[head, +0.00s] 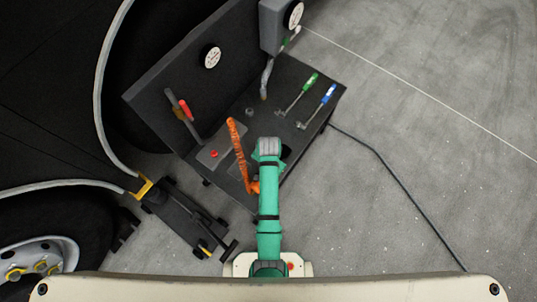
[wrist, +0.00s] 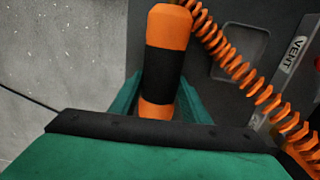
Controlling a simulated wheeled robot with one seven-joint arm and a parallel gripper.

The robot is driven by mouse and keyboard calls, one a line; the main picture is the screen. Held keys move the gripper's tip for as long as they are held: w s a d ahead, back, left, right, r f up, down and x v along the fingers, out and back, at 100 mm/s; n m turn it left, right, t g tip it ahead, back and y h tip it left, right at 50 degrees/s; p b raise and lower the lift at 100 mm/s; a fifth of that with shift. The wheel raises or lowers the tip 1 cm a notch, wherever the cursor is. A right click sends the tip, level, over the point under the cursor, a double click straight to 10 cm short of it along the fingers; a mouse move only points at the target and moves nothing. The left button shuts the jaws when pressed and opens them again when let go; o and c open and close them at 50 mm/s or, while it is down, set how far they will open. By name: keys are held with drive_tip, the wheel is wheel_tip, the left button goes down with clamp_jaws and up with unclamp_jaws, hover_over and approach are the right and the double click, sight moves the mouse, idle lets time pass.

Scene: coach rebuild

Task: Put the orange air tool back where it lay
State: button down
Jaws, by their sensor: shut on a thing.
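The orange air tool (wrist: 170,24), with a black band around its middle, is held in my gripper (wrist: 160,100). The green fingers are closed on either side of its lower part. In the head view my green arm covers most of the gripper, and only a bit of orange (head: 254,188) shows beside it. An orange coiled hose (wrist: 236,68) runs past the tool; it also shows in the head view (head: 239,150). I cannot tell the tool's height above the bench.
The dark bench (head: 322,100) carries a green-handled tool (head: 310,81) and a blue-handled tool (head: 328,94) at its right. A plate with a red button (head: 214,154) lies left of the hose. A floor jack (head: 185,218) stands lower left. Floor to the right is clear except a cable (head: 400,187).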

drive_tip(key=shift+f, duration=0.1)
idle(0.4)
drive_tip(key=c, duration=0.9)
unclamp_jaws()
wheel_tip(320, 180, up, 11)
drive_tip(key=shift+w+f, duration=0.1)
drive_tip(key=s+f+n+t, duration=0.25)
drive_tip(key=s+t, duration=0.45)
drive_tip(key=s, duration=0.4)
drive_tip(key=s+r+n+t, duration=0.1)
drive_tip(key=s+r+t, duration=0.2)
drive_tip(key=r, duration=0.5)
drive_tip(key=s+r+n+t, duration=0.2)
drive_tip(key=s+r, duration=0.2)
drive_tip(key=r, duration=0.4)
drive_tip(key=s+r+n+t, duration=0.1)
drive_tip(key=s+r+t, duration=0.2)
drive_tip(key=r, duration=0.5)
drive_tip(key=shift+s+r+n+t, duration=0.3)
drive_tip(key=shift+s+r+n, duration=0.1)
drive_tip(key=shift+s, duration=0.4)
